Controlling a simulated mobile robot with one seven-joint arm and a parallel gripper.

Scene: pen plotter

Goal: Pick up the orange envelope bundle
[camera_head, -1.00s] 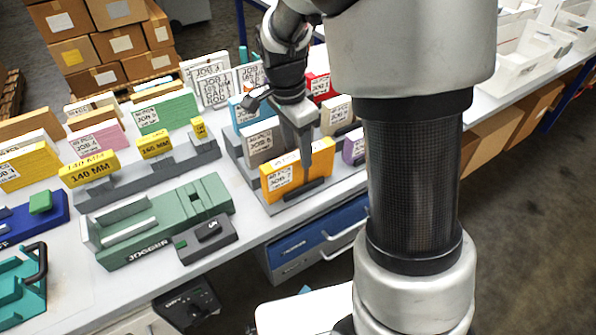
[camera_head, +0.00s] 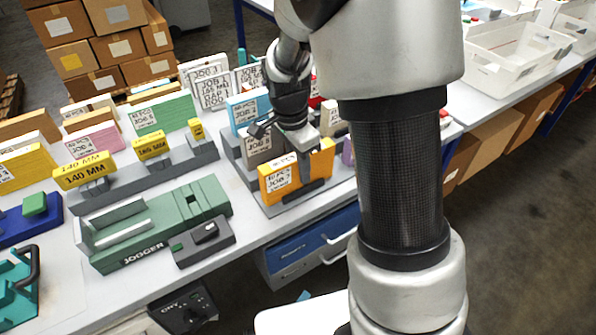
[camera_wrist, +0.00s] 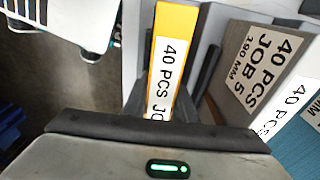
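The orange envelope bundle (camera_head: 318,163) stands upright at the front of the grey stepped rack, with a white label reading "40 PCS" and "JOB 7". In the wrist view the orange bundle (camera_wrist: 175,24) runs down between the finger areas. My gripper (camera_head: 306,172) points down over the bundle's top edge, one finger in front of its near face. In the wrist view my gripper (camera_wrist: 163,104) has dark fingers on both sides of the bundle. The fingers look apart around it; firm contact does not show. The far finger is mostly hidden in the head view.
A brown-grey bundle (camera_wrist: 255,65) marked "JOB 5" stands close behind. The green jogger (camera_head: 150,225) is to the left on the table. Yellow 140 MM (camera_head: 85,171) and 165 MM (camera_head: 151,146) blocks stand behind it. White bins (camera_head: 515,55) are at the right.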

